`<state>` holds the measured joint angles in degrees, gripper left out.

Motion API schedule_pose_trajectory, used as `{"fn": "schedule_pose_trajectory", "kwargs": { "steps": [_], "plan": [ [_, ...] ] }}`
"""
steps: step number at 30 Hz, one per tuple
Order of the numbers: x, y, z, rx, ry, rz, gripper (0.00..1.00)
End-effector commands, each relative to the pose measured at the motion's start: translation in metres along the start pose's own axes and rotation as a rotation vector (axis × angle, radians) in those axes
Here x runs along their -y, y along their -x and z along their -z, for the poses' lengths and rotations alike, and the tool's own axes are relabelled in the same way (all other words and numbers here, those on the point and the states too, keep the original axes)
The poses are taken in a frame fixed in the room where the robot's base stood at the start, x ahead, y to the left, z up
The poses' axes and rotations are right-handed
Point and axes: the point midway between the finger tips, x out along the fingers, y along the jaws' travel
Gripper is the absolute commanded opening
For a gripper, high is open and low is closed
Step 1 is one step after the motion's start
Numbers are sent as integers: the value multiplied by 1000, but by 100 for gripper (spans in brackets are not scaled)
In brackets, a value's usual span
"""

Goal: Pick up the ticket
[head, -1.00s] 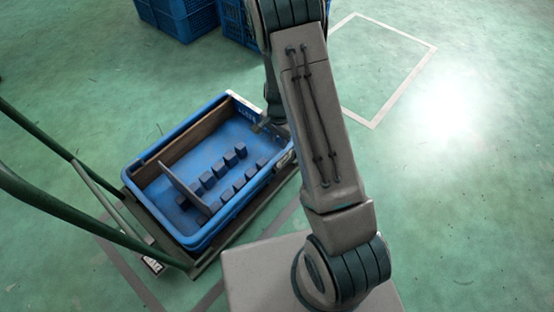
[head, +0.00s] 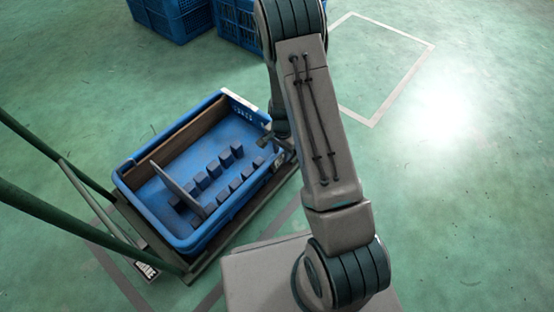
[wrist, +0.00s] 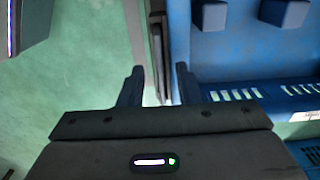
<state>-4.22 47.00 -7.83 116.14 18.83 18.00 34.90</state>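I cannot single out the ticket with certainty. A white printed label (wrist: 306,116) shows on the blue tray's side at the right of the wrist view. Another small black-and-white label (head: 147,270) shows at the cart's near left edge in the head view. My gripper (wrist: 158,86) is open, its two dark fingers apart on either side of the tray's edge area. A pale strip shows low between the fingers, too little to identify. In the head view my gripper (head: 267,138) is partly hidden by my arm, at the tray's right side.
The blue tray (head: 128,166) holds a grey divider (head: 176,186) and several blue blocks (head: 225,158). It stands on a cart with green handle bars (head: 62,217). Blue crates (head: 172,17) stand at the back. The green floor at the right is open.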

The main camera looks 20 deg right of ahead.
Motion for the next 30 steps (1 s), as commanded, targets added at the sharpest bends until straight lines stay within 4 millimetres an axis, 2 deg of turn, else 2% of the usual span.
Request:
{"fn": "schedule_pose_trajectory", "kwargs": {
  "steps": [1, 4, 5, 14, 19, 23, 28, 30],
  "plan": [
    [0, 0, 0, 0, 0, 0, 31],
    [0, 1, 0, 0, 0, 0, 3],
    [0, 1, 0, 0, -1, 0, 0],
    [0, 1, 0, 0, 0, 0, 0],
    [0, 7, 0, 0, 0, 0, 0],
    [0, 21, 0, -1, 0, 0, 0],
    [0, 50, 0, -1, 0, 1, 0],
    [-18, 57, 7, 0, -7, -1, 0]
  ]
}}
